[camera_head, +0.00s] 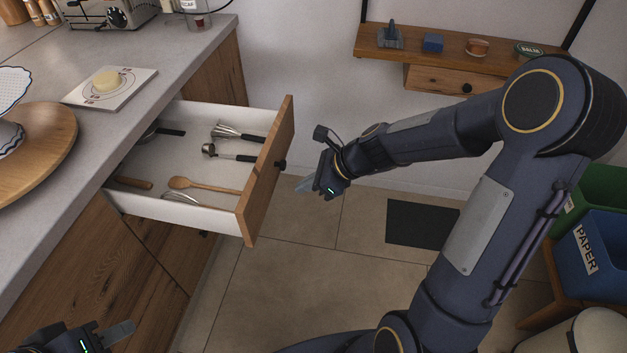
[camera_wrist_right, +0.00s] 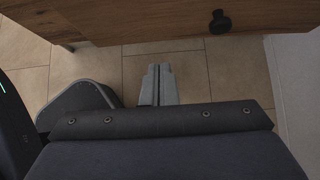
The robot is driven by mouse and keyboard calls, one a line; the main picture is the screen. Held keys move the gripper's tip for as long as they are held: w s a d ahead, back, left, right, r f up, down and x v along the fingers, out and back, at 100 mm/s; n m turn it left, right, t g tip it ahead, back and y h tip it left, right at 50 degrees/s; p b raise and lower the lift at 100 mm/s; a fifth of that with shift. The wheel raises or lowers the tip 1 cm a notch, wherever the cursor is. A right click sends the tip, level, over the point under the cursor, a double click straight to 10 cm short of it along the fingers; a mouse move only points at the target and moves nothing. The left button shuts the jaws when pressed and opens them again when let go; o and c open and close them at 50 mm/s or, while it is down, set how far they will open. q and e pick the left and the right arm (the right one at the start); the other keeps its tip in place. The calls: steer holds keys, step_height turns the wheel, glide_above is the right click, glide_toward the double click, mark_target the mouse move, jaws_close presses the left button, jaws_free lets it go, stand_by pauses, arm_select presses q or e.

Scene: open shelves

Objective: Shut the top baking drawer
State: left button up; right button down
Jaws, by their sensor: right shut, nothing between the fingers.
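The top baking drawer (camera_head: 268,172) stands pulled out from the counter, with a wooden front and a dark round knob (camera_head: 280,165). Inside it lie a whisk, a metal scoop, a wooden spoon and other utensils. My right gripper (camera_head: 304,185) is shut and empty, just to the right of the drawer front, apart from it. In the right wrist view the drawer front (camera_wrist_right: 150,22) and its knob (camera_wrist_right: 220,21) are at the top, beyond my shut fingers (camera_wrist_right: 158,84). My left gripper (camera_head: 122,332) is at the bottom left, low by the lower cabinet; its jaw opening is unclear.
The grey counter (camera_head: 190,65) holds a round wooden board (camera_head: 45,150), a white board with a yellow piece (camera_head: 108,85) and a toaster. A wall shelf (camera_head: 455,60) holds small items. Bins (camera_head: 590,260) stand at right. Floor before the drawer is clear.

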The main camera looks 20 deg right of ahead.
steer(key=w+a+f, duration=0.2)
steer(key=a, duration=0.1)
steer(key=w+a+f, duration=0.1)
steer(key=a, duration=0.1)
steer(key=shift+w+a, duration=0.15)
steer(key=shift+w, duration=0.05)
steer(key=shift+w+a+f, duration=0.1)
steer(key=shift+w+a, duration=0.15)
steer(key=shift+a, duration=0.1)
steer(key=shift+a, duration=0.1)
